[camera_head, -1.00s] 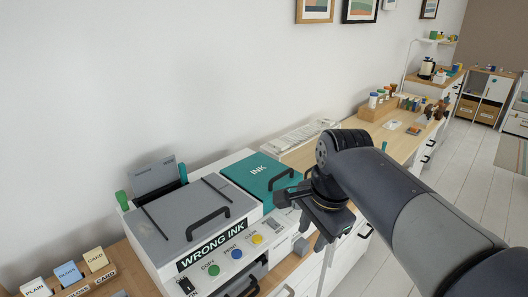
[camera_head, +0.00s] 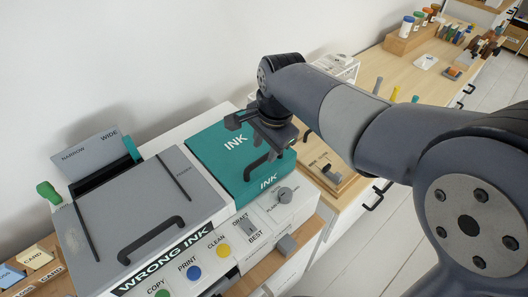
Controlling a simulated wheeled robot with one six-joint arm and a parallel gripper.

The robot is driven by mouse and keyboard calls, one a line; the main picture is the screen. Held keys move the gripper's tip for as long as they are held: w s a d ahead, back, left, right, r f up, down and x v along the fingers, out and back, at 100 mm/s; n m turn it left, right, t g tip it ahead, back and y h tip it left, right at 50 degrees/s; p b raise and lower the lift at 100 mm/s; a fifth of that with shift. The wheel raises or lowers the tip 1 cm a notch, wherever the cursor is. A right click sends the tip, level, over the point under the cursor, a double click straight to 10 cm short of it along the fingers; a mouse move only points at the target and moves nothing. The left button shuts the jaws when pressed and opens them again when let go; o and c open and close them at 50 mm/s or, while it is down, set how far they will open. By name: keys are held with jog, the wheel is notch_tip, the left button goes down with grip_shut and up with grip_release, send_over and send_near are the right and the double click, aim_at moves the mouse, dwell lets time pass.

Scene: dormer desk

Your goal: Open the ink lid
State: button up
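The ink lid (camera_head: 215,146) is a teal panel marked INK on top of the white printer, and it lies shut. Its black bar handle (camera_head: 254,168) is near the front right edge, partly hidden behind my gripper. My gripper (camera_head: 256,136) hangs over the right part of the lid, just behind the handle in the picture. Its fingers look spread apart with nothing between them. I cannot tell whether it touches the lid or handle.
A grey scanner lid (camera_head: 135,212) with its own black handle lies left of the ink lid. Coloured buttons and a grey knob (camera_head: 285,194) line the printer's front. A wooden desk (camera_head: 372,80) with small items extends to the right.

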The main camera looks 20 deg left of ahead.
aim_at(263, 158)
jog(key=shift+w+a+f, duration=0.1)
jog(key=shift+a+f, duration=0.05)
jog(key=shift+f, duration=0.65)
jog(key=shift+a+f, duration=0.1)
jog(key=shift+f, duration=0.7)
grip_shut()
